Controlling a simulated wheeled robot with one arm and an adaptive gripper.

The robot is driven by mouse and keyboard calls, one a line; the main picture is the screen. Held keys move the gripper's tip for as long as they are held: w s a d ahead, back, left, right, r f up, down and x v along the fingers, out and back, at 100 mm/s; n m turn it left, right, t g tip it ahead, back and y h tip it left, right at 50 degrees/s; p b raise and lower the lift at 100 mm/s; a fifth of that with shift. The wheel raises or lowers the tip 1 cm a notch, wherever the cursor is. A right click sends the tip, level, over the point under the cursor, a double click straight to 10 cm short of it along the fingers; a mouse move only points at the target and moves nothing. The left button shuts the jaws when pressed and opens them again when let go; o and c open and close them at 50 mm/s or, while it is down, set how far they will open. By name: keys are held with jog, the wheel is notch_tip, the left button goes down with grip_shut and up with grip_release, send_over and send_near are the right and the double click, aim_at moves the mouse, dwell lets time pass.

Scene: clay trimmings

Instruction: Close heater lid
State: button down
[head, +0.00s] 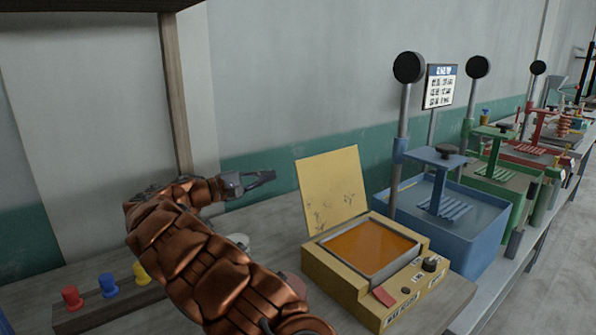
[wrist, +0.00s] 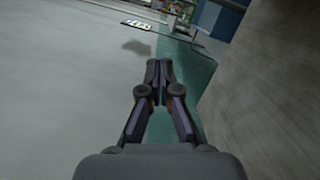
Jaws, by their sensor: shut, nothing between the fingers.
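The yellow heater (head: 352,283) stands on the bench in the head view, with an orange surface (head: 368,247) inside its square opening. Its yellow lid (head: 331,188) stands open and upright at the back edge, leaning slightly backward. My gripper (head: 272,177) is to the left of the lid's upper part, apart from it. It is shut and empty, and points right toward the lid. The wrist view also shows my gripper (wrist: 159,66) with its fingertips together; I cannot make out the lid there.
A blue basin (head: 470,240) with a post stands right of the heater, and a green unit (head: 500,185) is behind it. A rack with red, blue and yellow pegs (head: 108,285) is at the lower left. The wall runs close behind the bench.

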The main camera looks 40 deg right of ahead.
aim_at(313, 168)
jog(key=s+d+r+p, duration=0.1)
jog(key=s+d, duration=0.5)
jog(key=d, duration=0.3)
jog(key=shift+s+d+r, duration=0.25)
jog(key=shift+s+r, duration=0.15)
dwell(0.5)
jog(key=shift+s+a+r+m+b, duration=0.1)
jog(key=shift+s+r+m+b, duration=0.15)
jog(key=shift+s+m+b, duration=0.6)
jog(key=s+m+b, duration=0.1)
jog(key=s+b, duration=0.1)
jog(key=s+r+m+b, duration=0.1)
jog(key=s+m+b, duration=0.1)
jog(key=b, duration=0.1)
jog(key=s+r+m+y+b, duration=0.1)
jog(key=s+b, duration=0.1)
jog(key=shift+a+b, duration=0.35)
jog(key=s+f+m+t+b, duration=0.1)
jog(key=s+f+m+b, duration=0.2)
jog(key=b, duration=0.5)
jog(key=s+a+f+m+t+b, duration=0.1)
jog(key=s+f+m+b, duration=0.2)
jog(key=s+m+b, duration=0.2)
jog(key=s+a+f+m+t+y+b, duration=0.1)
jog(key=s+f+m+b, duration=0.2)
jog(key=s+b, duration=0.6)
jog(key=shift+f+m+b, duration=0.1)
jog(key=shift+m+b, duration=0.85)
jog(key=shift+b, duration=0.25)
